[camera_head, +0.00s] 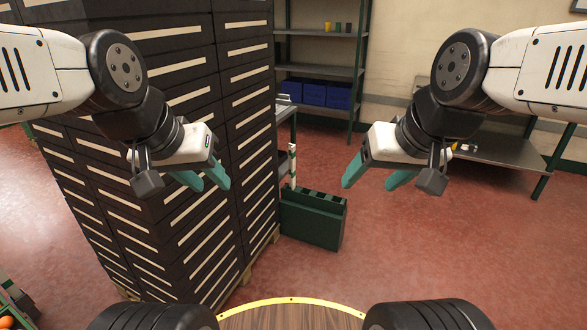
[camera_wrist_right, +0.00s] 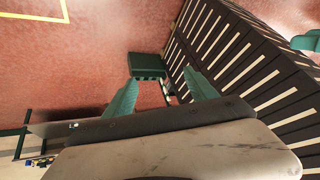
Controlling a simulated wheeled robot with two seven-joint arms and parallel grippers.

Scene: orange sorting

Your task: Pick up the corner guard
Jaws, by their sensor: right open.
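A slim white upright piece (camera_head: 292,166), which may be the corner guard, stands at the dark green bin (camera_head: 312,222) beside the stack. Its lower end is hidden, and I cannot tell whether it is inside or behind the bin. My right gripper (camera_head: 368,187) is open and empty, up and to the right of the bin in the head view. In the right wrist view its teal fingers (camera_wrist_right: 160,92) frame the area below the bin (camera_wrist_right: 148,66). My left gripper (camera_head: 213,187) is in front of the stack, its fingers apart and empty.
A tall stack of dark crates (camera_head: 180,110) on a pallet fills the left. Shelves with blue bins (camera_head: 315,93) stand behind, and a low metal table (camera_head: 495,150) at right. Red floor (camera_head: 440,250) is clear at right. An orange (camera_head: 7,322) shows at lower left.

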